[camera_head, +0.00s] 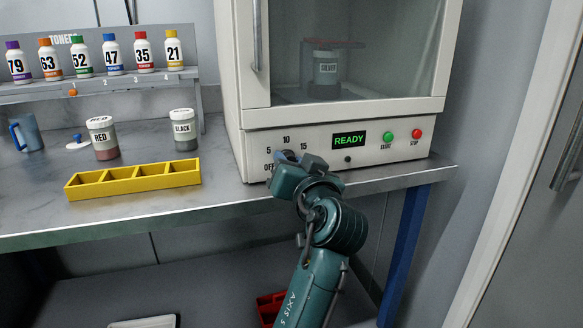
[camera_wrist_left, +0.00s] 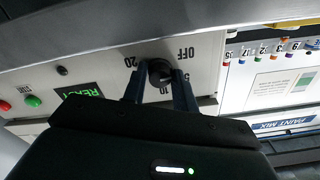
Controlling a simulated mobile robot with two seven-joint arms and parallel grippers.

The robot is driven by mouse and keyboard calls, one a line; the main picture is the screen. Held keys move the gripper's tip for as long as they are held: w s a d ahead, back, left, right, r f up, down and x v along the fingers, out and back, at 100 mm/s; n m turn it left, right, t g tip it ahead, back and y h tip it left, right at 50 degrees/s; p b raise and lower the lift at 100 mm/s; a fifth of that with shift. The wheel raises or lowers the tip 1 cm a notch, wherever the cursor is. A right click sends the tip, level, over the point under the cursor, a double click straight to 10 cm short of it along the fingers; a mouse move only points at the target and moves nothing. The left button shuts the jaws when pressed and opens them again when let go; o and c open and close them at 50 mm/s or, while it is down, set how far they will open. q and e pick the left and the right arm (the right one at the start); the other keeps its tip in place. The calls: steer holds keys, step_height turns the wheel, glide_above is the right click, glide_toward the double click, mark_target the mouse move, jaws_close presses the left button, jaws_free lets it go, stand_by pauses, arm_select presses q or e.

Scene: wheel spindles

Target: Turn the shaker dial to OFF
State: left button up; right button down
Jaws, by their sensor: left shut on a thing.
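The shaker (camera_head: 255,118) is a white cabinet with a front panel. Its black round dial (camera_wrist_left: 160,73) shows in the left wrist view, with OFF, 5, 10 and 20 printed around it. My left gripper (camera_wrist_left: 158,88) has one finger on each side of the dial and is shut on it. In the head view my left gripper (camera_head: 285,165) is at the lower left of the panel and hides most of the dial; the marks OFF, 5, 10 and 15 show around it. I cannot tell where the dial points. My right gripper is in neither view.
The panel has a green READY display (camera_head: 349,140), a green START button (camera_head: 389,134) and a red STOP button (camera_head: 416,134). A silver-labelled jar (camera_head: 325,70) stands behind the shaker's window. A yellow divided tray (camera_head: 133,180) and RED (camera_head: 102,137) and BLACK (camera_head: 183,130) jars are left on the bench.

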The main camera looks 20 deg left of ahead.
arm_select(q)
steer(key=shift+r, duration=0.1)
stand_by(0.3)
steer(key=o, duration=1)
